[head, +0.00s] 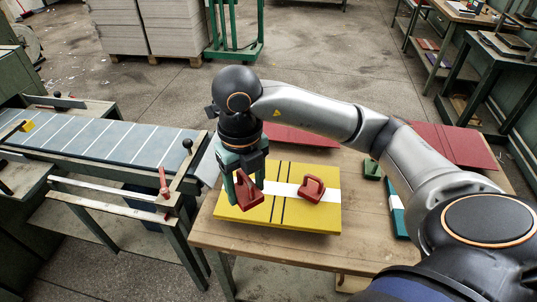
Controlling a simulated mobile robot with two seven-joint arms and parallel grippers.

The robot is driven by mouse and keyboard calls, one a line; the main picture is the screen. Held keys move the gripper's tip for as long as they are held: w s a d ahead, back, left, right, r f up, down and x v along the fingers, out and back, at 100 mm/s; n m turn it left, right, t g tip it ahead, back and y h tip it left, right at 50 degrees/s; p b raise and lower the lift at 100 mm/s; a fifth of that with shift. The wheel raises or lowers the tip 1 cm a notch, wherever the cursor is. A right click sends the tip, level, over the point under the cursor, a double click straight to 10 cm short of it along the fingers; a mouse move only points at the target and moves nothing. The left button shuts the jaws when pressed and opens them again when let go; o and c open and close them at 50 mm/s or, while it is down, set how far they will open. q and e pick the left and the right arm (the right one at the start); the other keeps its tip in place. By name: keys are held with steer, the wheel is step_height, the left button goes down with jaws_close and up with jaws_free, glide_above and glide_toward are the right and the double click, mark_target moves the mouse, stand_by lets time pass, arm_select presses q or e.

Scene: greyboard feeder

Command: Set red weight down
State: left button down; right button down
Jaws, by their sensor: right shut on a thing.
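My right gripper (245,180) points down over the left part of a yellow board (290,224) on the wooden table. It is shut on a red weight (250,194), which is tilted; I cannot tell whether its lower edge touches the board. A second red weight (312,189) with a handle sits on the board's right part, on the white band. The board has a white band across it and dark lines. The gripper partly hides the held weight's upper part and the board behind it. My left gripper is not in view.
The wooden table (270,252) also carries a green block (372,169), a teal and white item (397,216) and dark red sheets (452,145) at the right. A feeder with a blue-grey slatted bed (110,141) stands at the left. The table's front strip is clear.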

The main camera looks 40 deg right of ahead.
steer(key=w+d+f, duration=0.2)
steer(key=w+f, duration=0.1)
steer(key=w+d+f, duration=0.5)
steer(key=w+d, duration=0.1)
steer(key=w, duration=0.1)
steer(key=shift+w+f+b, duration=0.1)
steer(key=shift+f+b, duration=0.25)
steer(key=shift+f, duration=0.05)
steer(key=shift+w+d+f, duration=0.1)
steer(key=shift+w+f, duration=0.1)
steer(key=shift+f, duration=0.1)
steer(key=shift+w+d+f+p, duration=0.1)
steer(key=shift+f+p, duration=0.2)
steer(key=shift+f, duration=1.4)
steer(key=shift+f, duration=0.1)
steer(key=shift+c, duration=0.6)
jaws_free()
steer(key=shift+f, duration=0.1)
step_height(320, 180, up, 12)
steer(key=shift+r, duration=0.2)
